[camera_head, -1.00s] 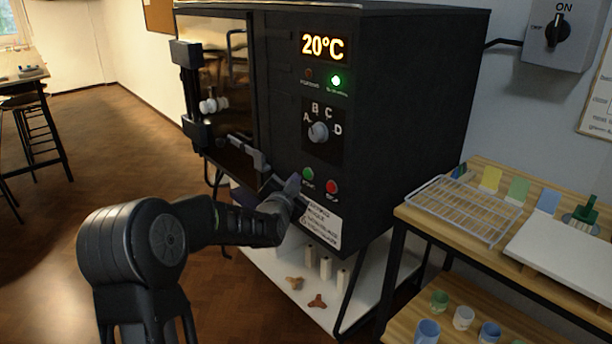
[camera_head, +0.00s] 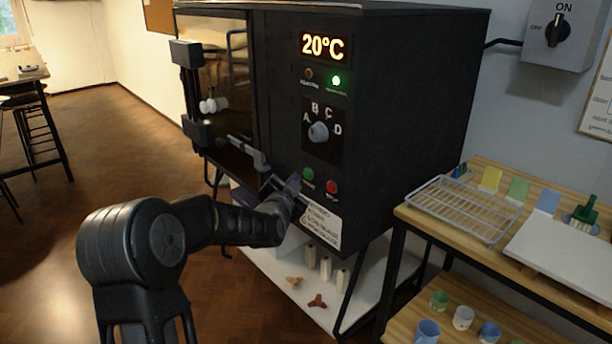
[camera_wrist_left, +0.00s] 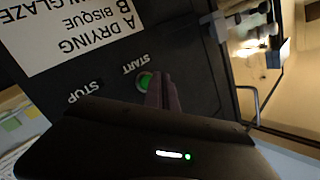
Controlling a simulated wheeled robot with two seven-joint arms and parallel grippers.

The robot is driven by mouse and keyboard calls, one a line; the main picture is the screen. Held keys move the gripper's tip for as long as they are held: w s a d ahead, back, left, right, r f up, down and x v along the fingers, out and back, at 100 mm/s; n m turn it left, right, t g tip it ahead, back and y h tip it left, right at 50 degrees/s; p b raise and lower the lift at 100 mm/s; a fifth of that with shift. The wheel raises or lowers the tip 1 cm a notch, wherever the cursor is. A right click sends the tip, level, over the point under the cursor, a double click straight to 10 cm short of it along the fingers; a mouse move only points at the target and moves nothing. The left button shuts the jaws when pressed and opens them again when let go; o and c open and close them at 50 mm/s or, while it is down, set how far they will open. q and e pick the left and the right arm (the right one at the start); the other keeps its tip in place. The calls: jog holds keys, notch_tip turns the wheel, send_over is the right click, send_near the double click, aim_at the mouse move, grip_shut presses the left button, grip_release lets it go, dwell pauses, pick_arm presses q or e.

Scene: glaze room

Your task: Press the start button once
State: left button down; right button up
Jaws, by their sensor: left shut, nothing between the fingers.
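The green start button (camera_head: 308,174) is on the lower front of the black kiln (camera_head: 420,120), left of the red stop button (camera_head: 331,187). It also shows in the left wrist view (camera_wrist_left: 144,81), under the word START. My left gripper (camera_head: 293,183) is shut and empty, with its tips just left of and below the button in the head view. In the left wrist view the fingertips (camera_wrist_left: 161,90) overlap the button's edge. I cannot tell whether they touch it. My right gripper is not in view.
The kiln's display (camera_head: 323,46) reads 20°C and a green lamp (camera_head: 336,80) is lit below it. A selector dial (camera_head: 318,131) is above the buttons. A wire rack (camera_head: 464,208) is on the wooden table at the right. A wall switch (camera_head: 558,30) is labelled ON and OFF.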

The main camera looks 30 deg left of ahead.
pick_arm(q)
jog(key=shift+w, duration=0.1)
dwell(0.7)
jog(key=shift+w+d, duration=0.15)
jog(key=shift+w, duration=0.15)
jog(key=shift+w+d, duration=0.1)
jog(key=shift+w, duration=0.3)
dwell(0.8)
jog(key=shift+s+b, duration=0.1)
jog(key=shift+b, duration=0.25)
jog(key=shift+s+a+b, duration=0.2)
jog(key=shift+s+b, duration=0.25)
jog(key=shift+s, duration=0.25)
jog(key=shift+s+a, duration=0.1)
jog(key=shift+s, duration=0.05)
jog(key=s+b, duration=0.1)
jog(key=s, duration=0.1)
jog(key=s+a+b, duration=0.1)
jog(key=s+b, duration=0.1)
jog(key=shift+s+a, duration=0.15)
jog(key=shift+s, duration=0.1)
